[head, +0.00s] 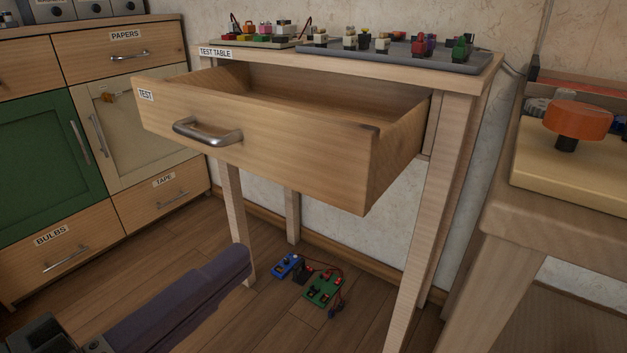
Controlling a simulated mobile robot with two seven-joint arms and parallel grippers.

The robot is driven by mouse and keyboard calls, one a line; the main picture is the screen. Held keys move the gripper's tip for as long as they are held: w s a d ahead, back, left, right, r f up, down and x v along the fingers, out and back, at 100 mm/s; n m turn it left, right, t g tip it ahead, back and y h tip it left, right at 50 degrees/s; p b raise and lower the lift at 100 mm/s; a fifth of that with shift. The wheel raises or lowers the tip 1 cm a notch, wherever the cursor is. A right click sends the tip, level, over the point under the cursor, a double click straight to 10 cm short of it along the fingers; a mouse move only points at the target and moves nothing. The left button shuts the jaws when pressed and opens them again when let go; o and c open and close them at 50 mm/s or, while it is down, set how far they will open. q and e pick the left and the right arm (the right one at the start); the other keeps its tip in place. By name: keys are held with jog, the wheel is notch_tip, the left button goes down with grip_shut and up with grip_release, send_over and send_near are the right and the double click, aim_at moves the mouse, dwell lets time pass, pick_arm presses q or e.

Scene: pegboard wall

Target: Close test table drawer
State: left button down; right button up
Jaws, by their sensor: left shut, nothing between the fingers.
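The test table (460,105) stands in the middle with a "TEST TABLE" label on its front edge. Its wooden drawer (290,155), labelled "TEST", is pulled well out towards me. The drawer's inside shows and looks empty where I can see it. A curved metal handle (207,133) is on the drawer front. My left gripper (237,265) comes in from the lower left, below the drawer front and handle. It is shut and empty, with a visible gap to the drawer in the picture. My right gripper is not in view.
A grey tray (400,54) with several small parts is on the tabletop. Small circuit boards (322,288) lie on the floor under the table. Cabinets (110,120) stand at left. Another wooden table (560,240) with an orange knob (578,119) stands close at right.

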aim_at(342, 176)
pick_arm(q)
jog(key=b+x, duration=0.4)
jog(key=x, duration=0.9)
jog(key=shift+w+d+r, duration=0.1)
jog(key=shift+w+d, duration=0.1)
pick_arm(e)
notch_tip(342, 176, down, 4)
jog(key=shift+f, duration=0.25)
